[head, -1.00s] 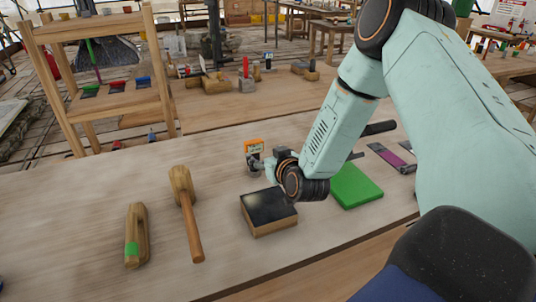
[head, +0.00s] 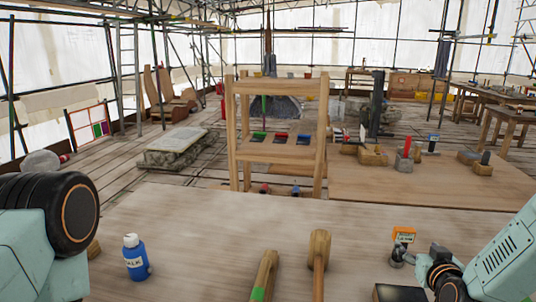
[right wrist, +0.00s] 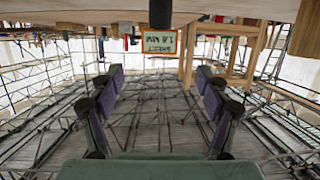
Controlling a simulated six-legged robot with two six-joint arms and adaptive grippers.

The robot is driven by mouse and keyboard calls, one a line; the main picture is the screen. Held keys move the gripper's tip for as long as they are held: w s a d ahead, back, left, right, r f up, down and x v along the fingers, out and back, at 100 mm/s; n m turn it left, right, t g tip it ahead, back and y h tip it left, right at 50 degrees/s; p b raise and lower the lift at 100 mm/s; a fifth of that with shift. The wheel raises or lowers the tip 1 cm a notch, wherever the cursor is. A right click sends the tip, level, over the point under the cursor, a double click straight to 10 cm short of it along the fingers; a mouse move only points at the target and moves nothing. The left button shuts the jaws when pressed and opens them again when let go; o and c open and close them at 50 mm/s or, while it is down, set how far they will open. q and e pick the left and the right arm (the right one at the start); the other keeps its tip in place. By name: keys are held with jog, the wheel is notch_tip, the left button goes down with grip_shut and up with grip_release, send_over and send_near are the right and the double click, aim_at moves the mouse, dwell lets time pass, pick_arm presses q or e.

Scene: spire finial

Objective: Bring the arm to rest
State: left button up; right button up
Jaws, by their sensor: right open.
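My right arm comes in from the right edge of the head view, low over the workbench. My right gripper (head: 398,257) is small and partly foreshortened there, just in front of a small orange-framed card (head: 404,234). In the right wrist view my right gripper (right wrist: 160,75) has its two fingers spread wide with nothing between them. The card (right wrist: 160,42) shows upside down beyond the fingertips. A dark joint of my left arm fills the lower left of the head view; my left gripper is out of the picture.
The workbench (head: 190,225) holds a blue chalk bottle (head: 135,258), a wooden mallet (head: 319,250), a green-marked wooden tool (head: 264,275) and a dark-topped block (head: 400,293) close to my right wrist. A wooden frame (head: 233,130) stands behind. The bench's middle left is clear.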

aim_at(405, 229)
jog(key=b+x, duration=0.1)
jog(key=x, duration=0.9)
jog(key=shift+w+f, duration=0.15)
jog(key=shift+w+r, duration=0.1)
jog(key=shift+r, duration=0.65)
jog(key=shift+f, duration=0.2)
